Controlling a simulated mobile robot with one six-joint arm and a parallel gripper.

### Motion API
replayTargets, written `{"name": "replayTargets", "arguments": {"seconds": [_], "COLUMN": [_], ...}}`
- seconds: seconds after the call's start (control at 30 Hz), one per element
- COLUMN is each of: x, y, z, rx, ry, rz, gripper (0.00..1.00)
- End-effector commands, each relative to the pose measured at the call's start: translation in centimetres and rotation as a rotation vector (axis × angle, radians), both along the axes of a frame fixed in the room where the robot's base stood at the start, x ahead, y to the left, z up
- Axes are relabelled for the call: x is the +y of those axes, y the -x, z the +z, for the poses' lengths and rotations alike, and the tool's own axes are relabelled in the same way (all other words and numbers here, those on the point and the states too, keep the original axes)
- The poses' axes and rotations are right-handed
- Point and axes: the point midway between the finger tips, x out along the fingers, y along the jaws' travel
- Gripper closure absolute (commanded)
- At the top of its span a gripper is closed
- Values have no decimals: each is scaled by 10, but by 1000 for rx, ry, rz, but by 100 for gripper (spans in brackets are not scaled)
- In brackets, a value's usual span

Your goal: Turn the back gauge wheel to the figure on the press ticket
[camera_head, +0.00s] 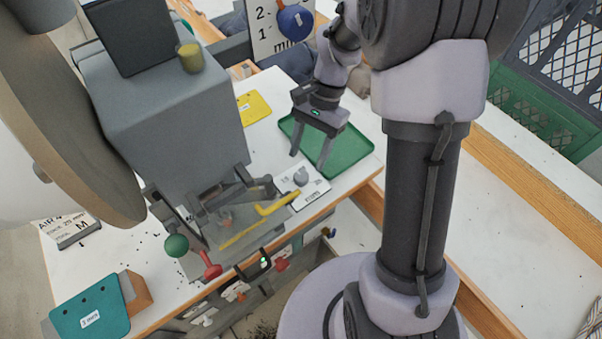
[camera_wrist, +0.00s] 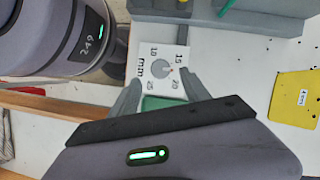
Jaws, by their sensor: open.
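A grey round knob (camera_head: 300,178) sits on a white dial plate (camera_head: 318,190) at the table's front edge, right of the press. In the wrist view the knob (camera_wrist: 160,69) has a small red mark, and the plate (camera_wrist: 150,45) reads 10, 15, 20, 25 and mm. My gripper (camera_head: 309,162) points down over the green tray, open and empty, apart from the knob. In the wrist view its fingers (camera_wrist: 161,80) flank the knob's line of sight.
The grey press (camera_head: 165,110) fills the left of the table, with a yellow lever (camera_head: 275,204) near the dial. A green tray (camera_head: 352,152) lies behind the dial plate. A yellow card (camera_head: 254,107) lies nearby.

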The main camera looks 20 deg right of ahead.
Motion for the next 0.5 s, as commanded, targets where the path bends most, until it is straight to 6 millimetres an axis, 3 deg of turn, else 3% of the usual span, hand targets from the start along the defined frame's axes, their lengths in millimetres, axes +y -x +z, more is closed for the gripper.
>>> {"name": "replayTargets", "arguments": {"seconds": [0.03,0.2,0.5], "x": [4,14,17], "y": [3,10,13], "z": [-17,-43,-51], "rx": [1,0,-1], "ry": [0,0,1], "rz": [3,1,1], "gripper": [45,45,45]}}
